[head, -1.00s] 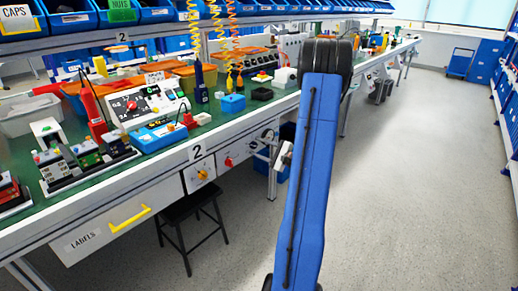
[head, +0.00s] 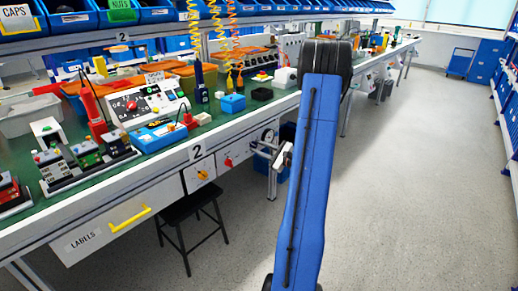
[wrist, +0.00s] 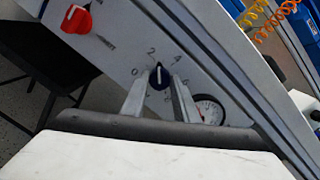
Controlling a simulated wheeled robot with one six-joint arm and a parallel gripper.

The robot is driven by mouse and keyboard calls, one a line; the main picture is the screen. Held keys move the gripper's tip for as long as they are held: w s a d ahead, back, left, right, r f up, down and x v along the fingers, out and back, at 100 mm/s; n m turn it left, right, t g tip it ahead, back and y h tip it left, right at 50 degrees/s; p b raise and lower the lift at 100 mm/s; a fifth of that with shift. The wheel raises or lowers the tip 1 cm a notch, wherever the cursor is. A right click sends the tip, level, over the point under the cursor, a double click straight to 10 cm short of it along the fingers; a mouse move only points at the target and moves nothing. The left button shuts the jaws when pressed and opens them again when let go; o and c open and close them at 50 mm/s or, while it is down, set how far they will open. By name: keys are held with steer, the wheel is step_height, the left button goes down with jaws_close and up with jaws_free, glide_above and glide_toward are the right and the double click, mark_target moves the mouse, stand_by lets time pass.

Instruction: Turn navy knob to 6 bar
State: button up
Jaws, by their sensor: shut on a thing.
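The navy knob (wrist: 158,78) sits on a pale panel in the wrist view, with a white pointer mark on its upper side. The printed figures 0, 2, 4 and 6 run around it from left to right. The mark points between 2 and 4, nearer to 2. My gripper (wrist: 159,90) has one finger on each side of the knob and is shut on it. In the head view my gripper (head: 264,149) reaches the bench's front panel, and the knob cannot be made out there.
A round white gauge (wrist: 208,110) with a red needle is right of the knob. A red knob (wrist: 76,18) is on the panel to the left. A black stool (head: 190,215) stands under the bench (head: 120,178). The floor on the right is clear.

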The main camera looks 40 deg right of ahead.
steer(key=m, duration=0.4)
steer(key=shift+f+m, duration=0.1)
steer(key=shift+m, duration=0.3)
steer(key=m, duration=0.5)
steer(key=shift+a+m+t+h, duration=0.1)
steer(key=shift+m+t+h, duration=0.2)
steer(key=shift+m+h, duration=0.1)
steer(key=m, duration=0.5)
steer(key=shift+m+h, duration=0.3)
steer(key=shift+m, duration=0.1)
steer(key=shift+m+h, duration=0.4)
steer(key=shift+m, duration=2.4)
steer(key=o, duration=1.1)
steer(key=shift+c, duration=0.2)
steer(key=shift+s, duration=0.1)
